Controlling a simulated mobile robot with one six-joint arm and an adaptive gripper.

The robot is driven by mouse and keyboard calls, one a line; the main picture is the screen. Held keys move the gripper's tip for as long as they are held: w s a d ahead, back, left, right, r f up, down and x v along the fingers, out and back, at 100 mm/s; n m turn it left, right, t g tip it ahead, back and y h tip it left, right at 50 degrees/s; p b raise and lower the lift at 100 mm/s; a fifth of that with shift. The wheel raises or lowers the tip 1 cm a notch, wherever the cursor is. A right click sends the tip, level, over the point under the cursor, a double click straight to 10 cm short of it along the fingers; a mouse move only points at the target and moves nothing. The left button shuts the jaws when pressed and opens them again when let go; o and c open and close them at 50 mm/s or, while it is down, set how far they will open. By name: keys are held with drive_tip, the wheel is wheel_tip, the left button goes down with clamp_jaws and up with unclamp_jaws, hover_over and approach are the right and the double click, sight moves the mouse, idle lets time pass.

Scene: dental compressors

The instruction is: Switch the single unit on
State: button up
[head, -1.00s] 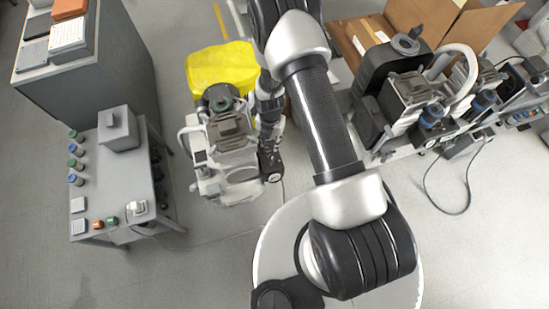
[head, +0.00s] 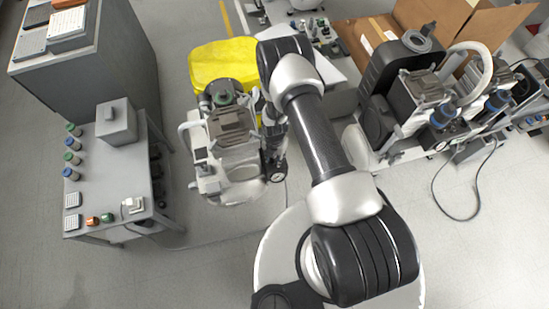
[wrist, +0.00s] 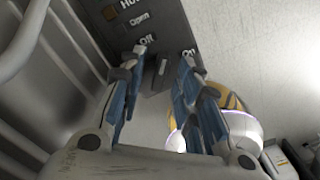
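The single compressor unit (head: 235,145), a grey and white machine with a dark top, stands on the floor left of centre in the head view. My arm reaches down along its right side, and my fingertips cannot be made out there. In the wrist view, my gripper (wrist: 164,58) is open, with its two blue-grey fingers apart in front of a dark control panel (wrist: 118,38). The panel carries white labels, among them "Open" and "Off".
A yellow bin (head: 222,62) stands behind the unit. A grey table (head: 110,175) with small jars is to the left. A larger compressor set (head: 420,95) and an open cardboard box (head: 455,25) are to the right. A cable runs across the floor.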

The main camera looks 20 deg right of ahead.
drive_tip(key=shift+c, duration=0.5)
clamp_jaws()
